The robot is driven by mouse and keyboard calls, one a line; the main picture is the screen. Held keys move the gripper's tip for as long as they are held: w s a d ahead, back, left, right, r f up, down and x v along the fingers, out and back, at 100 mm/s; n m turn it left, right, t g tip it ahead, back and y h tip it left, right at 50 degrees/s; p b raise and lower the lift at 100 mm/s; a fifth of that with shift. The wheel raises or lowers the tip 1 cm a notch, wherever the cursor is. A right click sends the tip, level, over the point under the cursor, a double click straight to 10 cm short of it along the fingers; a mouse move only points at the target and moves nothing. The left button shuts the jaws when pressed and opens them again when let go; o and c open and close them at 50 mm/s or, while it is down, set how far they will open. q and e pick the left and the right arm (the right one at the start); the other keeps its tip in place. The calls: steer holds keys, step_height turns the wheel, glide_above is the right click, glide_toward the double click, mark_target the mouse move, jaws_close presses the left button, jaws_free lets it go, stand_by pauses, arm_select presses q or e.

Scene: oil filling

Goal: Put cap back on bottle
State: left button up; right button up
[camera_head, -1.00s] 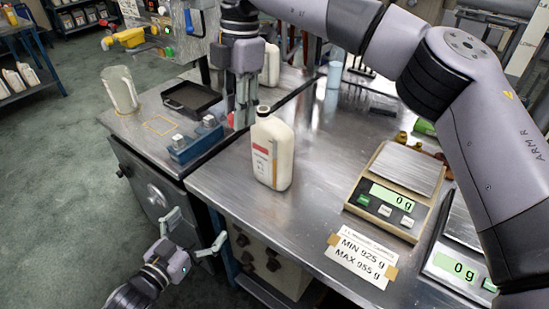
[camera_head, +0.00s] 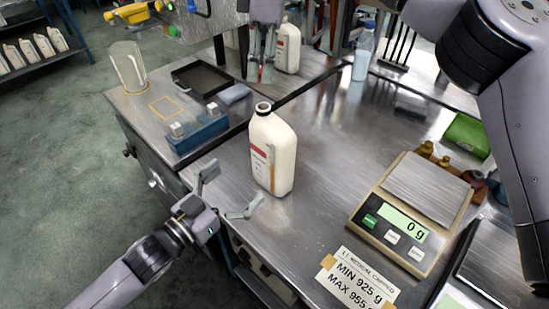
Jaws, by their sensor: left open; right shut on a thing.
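A white bottle (camera_head: 273,155) with a red and white label stands upright on the steel table. Its top shows a dark ring; I cannot tell the mouth's detail. My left gripper (camera_head: 229,189) is open and empty, low and left of the bottle, fingers pointing toward it and apart from it. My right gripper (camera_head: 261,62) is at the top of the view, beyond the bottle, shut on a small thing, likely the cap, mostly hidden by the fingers. A reddish spot shows by its fingertips.
A scale (camera_head: 408,212) reading 0 g stands at right, with a weight-limit card (camera_head: 356,277) in front. A blue fixture (camera_head: 198,136), black tray (camera_head: 202,78) and clear jug (camera_head: 128,68) are at left. Another white bottle (camera_head: 288,48) stands behind. Table right of the bottle is clear.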

mark_target(273, 152)
steer(key=shift+w+d, duration=0.1)
arm_select(q)
steer(key=x, duration=1.2)
steer(key=shift+w+d+f, duration=0.1)
steer(key=shift+d, duration=0.05)
steer(key=c, duration=1.4)
arm_select(e)
steer(key=shift+f, duration=0.1)
steer(key=shift+d+f, duration=0.1)
steer(key=shift+f, duration=2.35)
steer(key=shift+f, duration=0.1)
steer(key=shift+f, duration=0.8)
steer(key=shift+f, duration=0.55)
